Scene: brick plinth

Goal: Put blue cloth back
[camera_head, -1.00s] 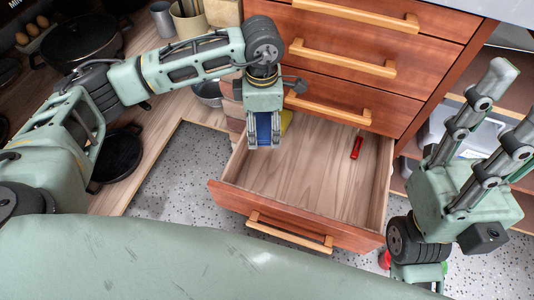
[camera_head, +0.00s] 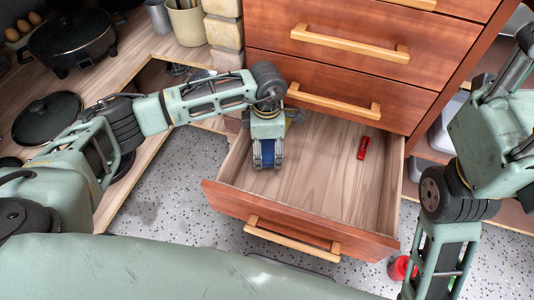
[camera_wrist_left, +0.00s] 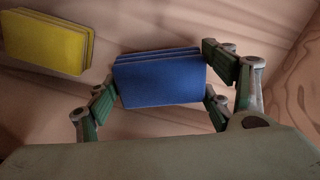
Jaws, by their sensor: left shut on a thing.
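The blue cloth (camera_wrist_left: 160,80) is a folded, layered stack between the fingers of my left gripper (camera_wrist_left: 165,95) in the left wrist view. In the head view my left gripper (camera_head: 267,160) is over the left part of the open drawer (camera_head: 345,190), with a bit of blue cloth (camera_head: 268,150) showing between its fingers. The gripper is shut on the cloth. I cannot tell whether the cloth touches the drawer floor. A yellow folded cloth (camera_wrist_left: 48,40) lies to the left in the left wrist view. My right arm is at the right; its fingertips are out of the frame.
A red object (camera_head: 363,147) lies at the drawer's back right. Closed drawers (camera_head: 350,75) rise behind. A counter with a dark pan (camera_head: 72,40) and a black lid (camera_head: 46,118) is at the left. The drawer's middle is clear.

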